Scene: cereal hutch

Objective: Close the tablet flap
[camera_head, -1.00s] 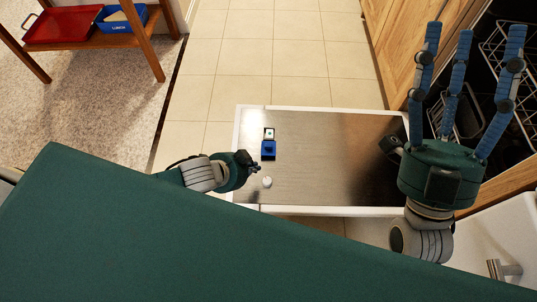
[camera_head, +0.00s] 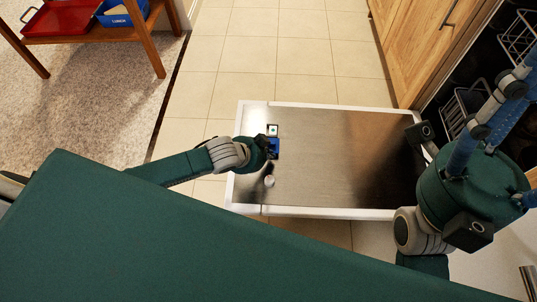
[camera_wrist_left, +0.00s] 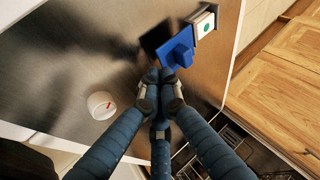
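In the head view the pale part (camera_head: 272,130) shows just beyond the blue flap (camera_head: 275,149). My left gripper (camera_head: 270,148) is at the flap's near side. In the left wrist view its fingertips (camera_wrist_left: 160,88) are drawn together, empty, close to the flap's edge; I cannot tell whether they touch. My right gripper (camera_head: 507,135) is spread open and empty, far right.
A white round knob-like object with a red mark (camera_wrist_left: 101,105) sits on the metal top (camera_head: 325,160), also seen below my left gripper in the head view (camera_head: 269,181). The metal top's right side is clear. A wooden rack with a red tray (camera_head: 65,20) stands far left.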

